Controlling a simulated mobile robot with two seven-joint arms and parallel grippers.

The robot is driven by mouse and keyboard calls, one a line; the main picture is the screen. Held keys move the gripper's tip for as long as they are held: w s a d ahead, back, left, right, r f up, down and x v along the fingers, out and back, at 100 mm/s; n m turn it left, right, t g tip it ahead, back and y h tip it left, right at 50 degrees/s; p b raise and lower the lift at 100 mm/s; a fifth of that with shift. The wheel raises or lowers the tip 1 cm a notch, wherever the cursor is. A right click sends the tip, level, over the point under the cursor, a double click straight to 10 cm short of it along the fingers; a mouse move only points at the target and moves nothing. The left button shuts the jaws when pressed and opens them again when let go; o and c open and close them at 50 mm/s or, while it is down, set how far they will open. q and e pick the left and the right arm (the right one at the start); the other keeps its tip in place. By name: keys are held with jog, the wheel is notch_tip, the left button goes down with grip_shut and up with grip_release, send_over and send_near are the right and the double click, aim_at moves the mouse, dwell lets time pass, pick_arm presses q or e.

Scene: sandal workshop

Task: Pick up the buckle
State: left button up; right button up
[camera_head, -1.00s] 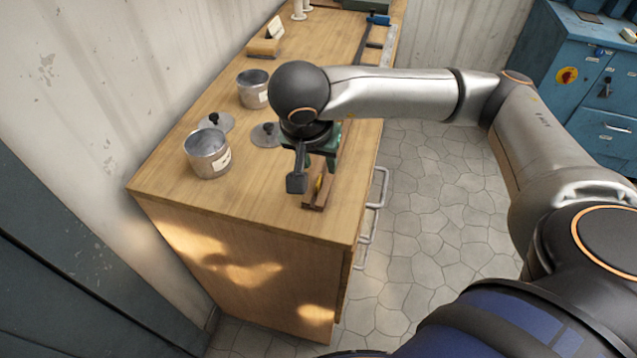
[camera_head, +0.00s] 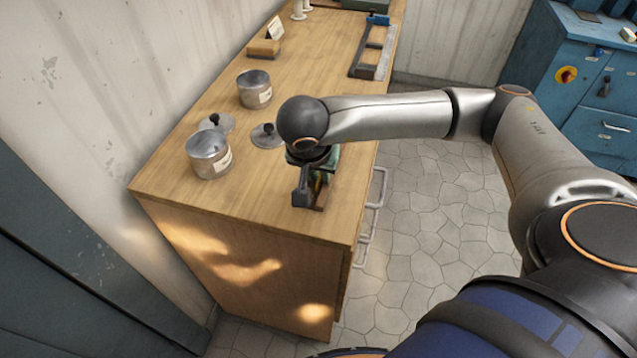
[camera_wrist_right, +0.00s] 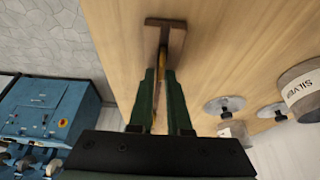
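A small brown wooden stand (camera_wrist_right: 166,24) lies on the workbench near its front right corner, and part of it shows in the head view (camera_head: 321,201). A thin yellow-gold piece (camera_wrist_right: 162,58) shows on it between my fingertips; it may be the buckle, but its shape is mostly hidden. My right gripper (camera_wrist_right: 160,77) points down over the stand, its green fingers apart, one on each side of the yellow piece. I see no clear contact. In the head view the right gripper (camera_head: 316,178) partly covers the stand. My left gripper is not in view.
Two metal tins (camera_head: 208,155) (camera_head: 254,89) and two knobbed lids (camera_head: 217,123) (camera_head: 266,136) stand left of my gripper on the workbench (camera_head: 235,190). A frame-like tool (camera_head: 372,62) and a card on a wooden block (camera_head: 264,47) lie farther back. Blue cabinets (camera_head: 590,80) stand right.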

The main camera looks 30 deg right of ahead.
grip_shut()
dwell(0.3)
